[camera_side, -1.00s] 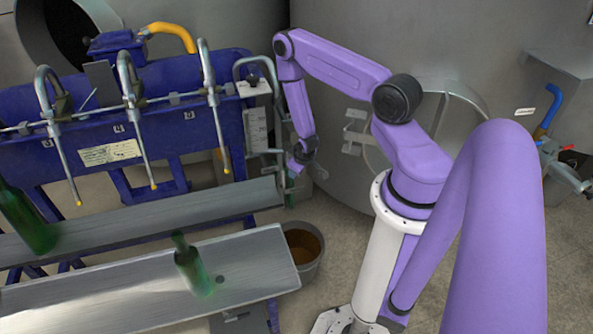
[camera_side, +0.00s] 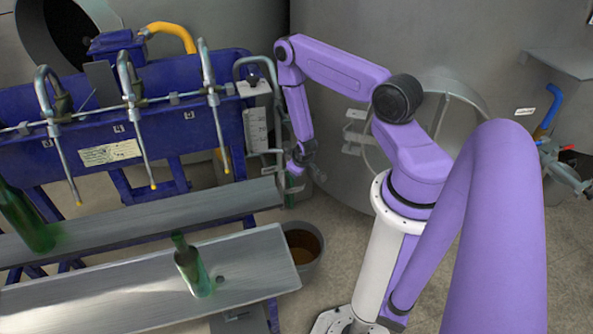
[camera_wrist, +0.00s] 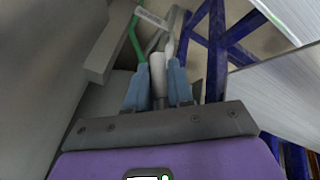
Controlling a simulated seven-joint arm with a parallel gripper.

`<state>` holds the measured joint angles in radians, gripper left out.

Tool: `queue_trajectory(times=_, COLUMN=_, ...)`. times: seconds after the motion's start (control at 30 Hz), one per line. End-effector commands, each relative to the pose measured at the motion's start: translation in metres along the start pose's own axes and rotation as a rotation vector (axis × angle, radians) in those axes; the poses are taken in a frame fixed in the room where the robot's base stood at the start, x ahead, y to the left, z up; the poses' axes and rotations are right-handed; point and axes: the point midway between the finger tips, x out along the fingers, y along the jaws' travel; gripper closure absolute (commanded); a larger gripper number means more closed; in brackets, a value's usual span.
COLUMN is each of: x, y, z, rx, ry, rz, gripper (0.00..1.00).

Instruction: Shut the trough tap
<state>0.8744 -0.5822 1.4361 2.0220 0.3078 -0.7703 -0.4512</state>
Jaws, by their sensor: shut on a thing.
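My gripper (camera_side: 293,170) is low at the right end of the grey metal trough (camera_side: 140,220), beside the blue filling machine. In the wrist view its two blue-grey fingers (camera_wrist: 158,68) are shut on a pale, rounded handle (camera_wrist: 157,72), which looks like the trough tap's lever. The handle stands upright between the fingers in that view. The tap's body is mostly hidden by the fingers and the arm, so I cannot tell how far it is turned.
A bucket (camera_side: 318,262) with brown contents stands on the floor below the trough's end. A green bottle (camera_side: 193,272) stands on the lower shelf (camera_side: 120,300), and another green bottle (camera_side: 28,222) is at far left. A large steel tank (camera_side: 345,60) rises behind. A green tube (camera_wrist: 134,42) runs near my fingers.

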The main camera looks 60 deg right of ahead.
Motion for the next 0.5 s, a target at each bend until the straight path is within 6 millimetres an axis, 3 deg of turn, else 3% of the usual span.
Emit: queue_trajectory(times=0.5, x=-0.0059, y=0.0086, z=0.0037, rx=-0.134, ry=-0.161, rz=0.202, gripper=1.00)
